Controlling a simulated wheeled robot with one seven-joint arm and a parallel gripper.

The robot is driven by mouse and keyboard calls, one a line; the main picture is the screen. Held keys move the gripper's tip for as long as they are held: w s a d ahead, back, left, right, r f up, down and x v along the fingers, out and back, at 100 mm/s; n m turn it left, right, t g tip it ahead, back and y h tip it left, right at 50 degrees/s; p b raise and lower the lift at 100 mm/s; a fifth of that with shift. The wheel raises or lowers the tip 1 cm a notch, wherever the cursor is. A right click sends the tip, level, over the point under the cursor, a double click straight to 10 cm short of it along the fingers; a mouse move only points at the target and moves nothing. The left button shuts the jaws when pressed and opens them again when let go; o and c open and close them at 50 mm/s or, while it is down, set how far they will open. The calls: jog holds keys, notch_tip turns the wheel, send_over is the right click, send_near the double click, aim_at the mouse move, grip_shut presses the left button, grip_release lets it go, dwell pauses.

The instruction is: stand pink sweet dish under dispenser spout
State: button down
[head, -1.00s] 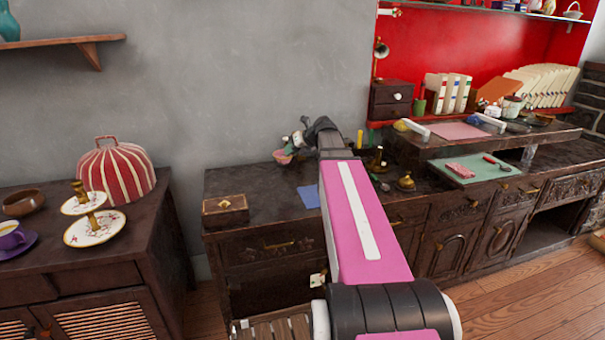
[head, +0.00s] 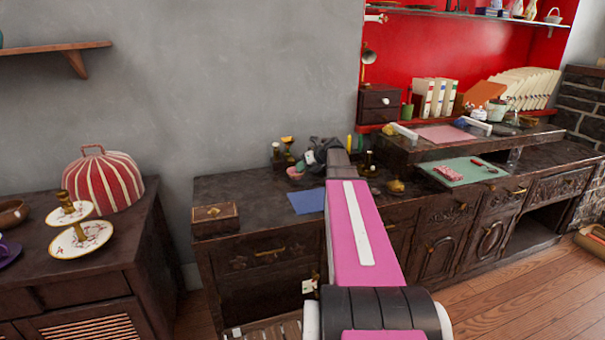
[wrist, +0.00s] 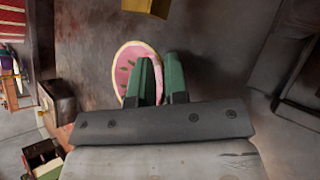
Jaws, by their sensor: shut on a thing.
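In the head view my gripper (head: 318,157) is partly hidden by my arm. A brass-coloured piece (head: 288,143) stands just behind the dish, and a brass-yellow block (wrist: 146,7) shows at the top of the wrist view. I cannot tell whether either is the dispenser; no spout is clear.
A blue mat (head: 307,201) and a wooden box (head: 215,219) lie on the cabinet top at left. A dark bottle (head: 276,152), a yellow upright item (head: 350,143) and a brass bell (head: 396,187) stand near my gripper. A raised shelf (head: 450,145) is at right.

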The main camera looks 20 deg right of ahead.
notch_tip(320, 180, down, 2)
jog(key=shift+f, duration=0.1)
jog(key=c, duration=1.4)
grip_release()
jog(key=v, duration=1.2)
jog(key=shift+f, duration=0.1)
